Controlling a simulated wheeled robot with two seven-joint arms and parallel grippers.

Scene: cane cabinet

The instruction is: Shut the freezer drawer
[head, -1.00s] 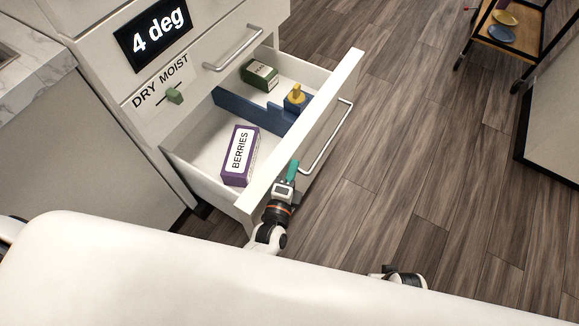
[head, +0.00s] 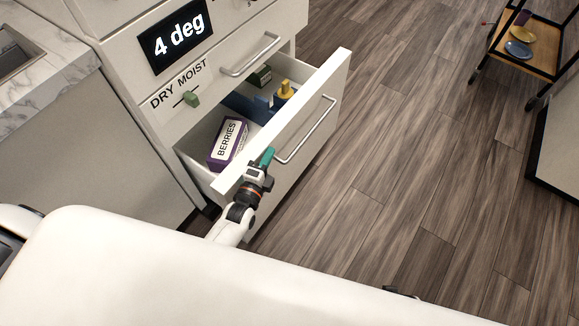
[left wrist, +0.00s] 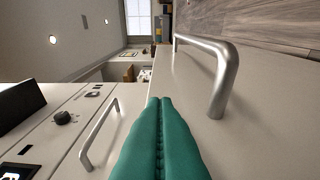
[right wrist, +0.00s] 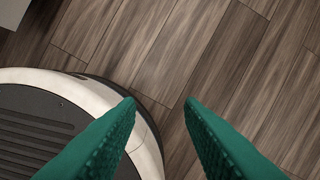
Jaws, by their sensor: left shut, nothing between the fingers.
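The white freezer drawer (head: 300,103) stands partly open in the head view, with a box of berries (head: 228,140), a green box (head: 261,76) and a blue divider (head: 240,104) inside. Its bar handle (head: 308,130) is on the front, and it also shows large in the left wrist view (left wrist: 222,75). My left gripper (head: 267,157) is shut and empty at the near part of the drawer front, beside the handle; its green fingers (left wrist: 160,110) lie close to or against the panel, contact not certain. My right gripper (right wrist: 160,105) is open and empty above the floor.
A marble counter (head: 50,85) is at left. A small cart (head: 520,53) stands far right. The wooden floor between is clear.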

